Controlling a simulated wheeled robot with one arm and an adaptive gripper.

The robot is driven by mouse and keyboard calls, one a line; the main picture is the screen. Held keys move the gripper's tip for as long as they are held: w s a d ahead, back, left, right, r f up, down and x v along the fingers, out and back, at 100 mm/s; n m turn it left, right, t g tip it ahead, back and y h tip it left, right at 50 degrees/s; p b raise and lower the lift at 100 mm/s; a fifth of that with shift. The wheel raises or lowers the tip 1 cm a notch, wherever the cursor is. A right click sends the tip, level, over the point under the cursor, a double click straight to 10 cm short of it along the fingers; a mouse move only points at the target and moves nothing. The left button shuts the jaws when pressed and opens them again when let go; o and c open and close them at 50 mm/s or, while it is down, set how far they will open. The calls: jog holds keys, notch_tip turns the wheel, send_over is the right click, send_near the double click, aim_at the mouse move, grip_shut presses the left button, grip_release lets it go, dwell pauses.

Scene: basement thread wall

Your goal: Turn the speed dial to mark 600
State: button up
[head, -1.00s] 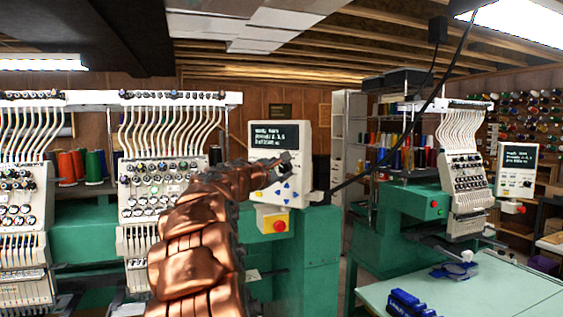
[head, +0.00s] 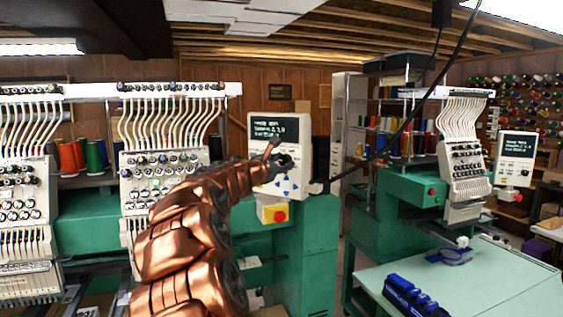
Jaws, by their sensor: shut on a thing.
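The control panel (head: 301,152) is a pale box with a lit dark screen (head: 275,129) and blue buttons (head: 287,189) low on its face. My gripper (head: 283,162) is at the middle of this face, just under the screen. It is shut on the speed dial, which is mostly hidden by the dark fingers. The dial's marks, including 600, cannot be read from here. The screen text is too small to read surely. My copper arm comes up from the bottom and covers the panel's lower left.
A yellow box with a red stop button (head: 280,216) is just below the panel. Embroidery heads (head: 165,190) with thread tubes stand to the left. A second machine (head: 465,170) and a pale table (head: 490,285) with blue items (head: 410,297) are at the right.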

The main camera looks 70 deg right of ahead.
jog(key=shift+f, duration=0.1)
jog(key=o, duration=1.1)
jog(key=shift+o, duration=0.2)
jog(key=w+a, duration=0.1)
jog(key=a, duration=1.1)
jog(key=shift+w, duration=0.35)
